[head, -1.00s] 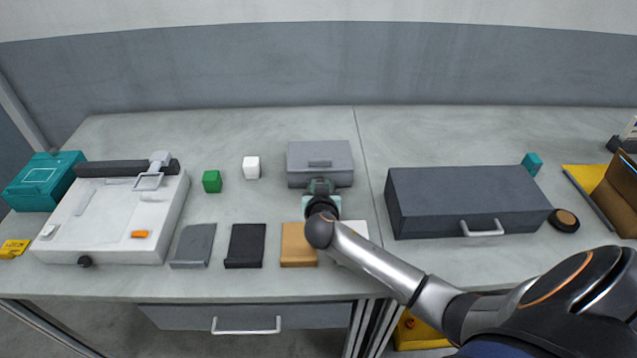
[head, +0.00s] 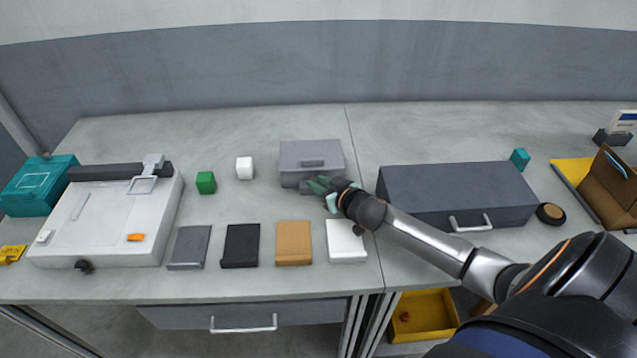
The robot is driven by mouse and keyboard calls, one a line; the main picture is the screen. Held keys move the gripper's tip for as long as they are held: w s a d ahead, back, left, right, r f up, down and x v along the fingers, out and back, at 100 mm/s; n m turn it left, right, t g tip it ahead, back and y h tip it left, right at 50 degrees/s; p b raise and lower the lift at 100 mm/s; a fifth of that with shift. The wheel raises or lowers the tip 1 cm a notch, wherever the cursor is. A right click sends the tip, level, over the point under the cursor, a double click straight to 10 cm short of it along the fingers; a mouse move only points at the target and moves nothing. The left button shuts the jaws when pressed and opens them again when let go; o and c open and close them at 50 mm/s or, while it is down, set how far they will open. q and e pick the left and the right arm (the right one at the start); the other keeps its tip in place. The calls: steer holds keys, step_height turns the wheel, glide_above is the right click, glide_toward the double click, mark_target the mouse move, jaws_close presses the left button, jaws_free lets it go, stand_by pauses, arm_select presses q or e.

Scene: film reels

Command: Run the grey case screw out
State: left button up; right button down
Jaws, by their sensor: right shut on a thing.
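The grey case (head: 311,153) stands at the back middle of the bench, its lid down, with a raised handle on top. My right gripper (head: 318,186) is at the front face of the case, reaching in from the right. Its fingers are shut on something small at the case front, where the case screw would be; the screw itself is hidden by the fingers. My left gripper is not in view.
A green cube (head: 206,183) and a white cube (head: 244,168) are left of the case. Several flat blocks, including a white one (head: 346,243), lie in front. A white machine (head: 110,220) fills the left.

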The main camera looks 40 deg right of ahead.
steer(key=shift+f, duration=0.1)
steer(key=c, duration=0.7)
jaws_free()
steer(key=shift+a+m+h, duration=0.1)
steer(key=shift+m+h, duration=0.2)
steer(key=shift+h, duration=0.1)
